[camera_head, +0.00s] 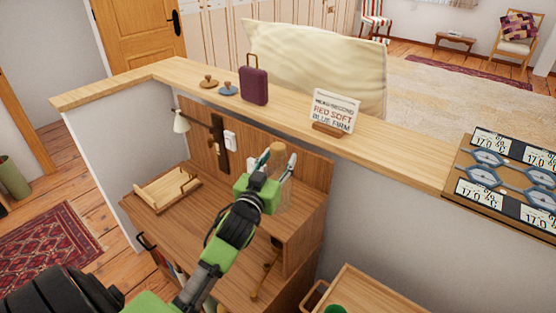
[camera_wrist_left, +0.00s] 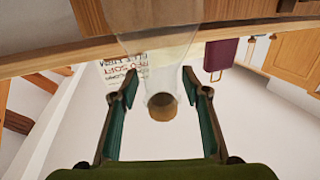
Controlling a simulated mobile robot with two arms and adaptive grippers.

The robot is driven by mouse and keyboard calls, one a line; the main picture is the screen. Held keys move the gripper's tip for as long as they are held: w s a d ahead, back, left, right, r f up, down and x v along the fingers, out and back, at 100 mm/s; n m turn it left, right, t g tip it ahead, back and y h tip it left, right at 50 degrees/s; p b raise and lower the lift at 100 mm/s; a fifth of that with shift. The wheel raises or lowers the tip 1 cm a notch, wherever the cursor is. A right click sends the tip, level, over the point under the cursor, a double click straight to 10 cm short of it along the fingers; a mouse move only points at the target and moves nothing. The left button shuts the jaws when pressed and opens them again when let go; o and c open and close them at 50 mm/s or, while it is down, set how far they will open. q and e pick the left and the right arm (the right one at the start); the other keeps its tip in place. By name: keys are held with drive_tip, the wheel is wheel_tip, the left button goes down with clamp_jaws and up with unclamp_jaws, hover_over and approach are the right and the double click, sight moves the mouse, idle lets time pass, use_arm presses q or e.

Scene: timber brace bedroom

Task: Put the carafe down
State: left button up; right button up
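The carafe (camera_head: 284,194) is clear glass with a cork stopper (camera_head: 278,149). It looks upright, its base over the raised right part of the wooden desk (camera_head: 305,217); contact under it is hard to make out. In the left wrist view the carafe (camera_wrist_left: 160,45) runs down from the top, with the cork (camera_wrist_left: 163,107) nearest the palm. My left gripper (camera_head: 275,161) has one finger on each side of the neck. In the left wrist view the left gripper (camera_wrist_left: 160,76) is open, with gaps between the fingers and the glass. My right gripper is out of view.
A wooden ledge (camera_head: 400,150) behind the desk bears a purple suitcase-shaped item (camera_head: 254,87) and a lettered sign (camera_head: 334,112). A wooden tray (camera_head: 165,189) lies on the lower desk top at left. A small wooden table (camera_head: 375,290) is at the front right.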

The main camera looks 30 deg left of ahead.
use_arm(q)
drive_tip(key=shift+r, duration=0.1)
drive_tip(key=b+v, duration=0.2)
drive_tip(key=v, duration=1)
